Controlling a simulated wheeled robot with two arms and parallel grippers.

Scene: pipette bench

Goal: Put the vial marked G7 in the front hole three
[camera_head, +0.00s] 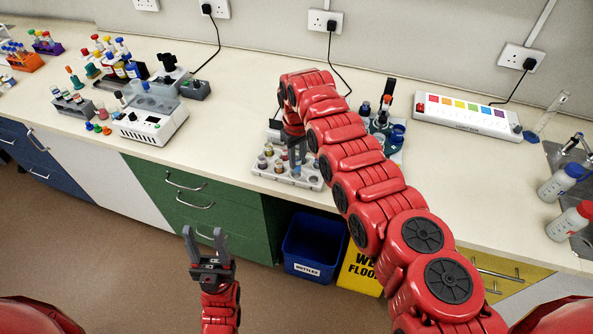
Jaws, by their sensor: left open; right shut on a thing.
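A white rack (311,182) with several small vials stands at the front edge of the bench, in the middle of the head view. My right gripper (297,158) points down over this rack and is shut on a vial, which is mostly hidden between its fingers. I cannot read any vial's marking, so I cannot tell which one is G7. I also cannot tell whether the held vial is clear of the rack or in a hole. My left gripper (204,235) is open and empty, low in front of the green drawers and away from the bench top.
A white device (155,125) and coloured bottles stand on the left of the bench. Bottles (386,122) stand behind my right arm. A colour-striped box (467,115) and wash bottles (562,182) are on the right. A blue bin (314,243) stands below the bench.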

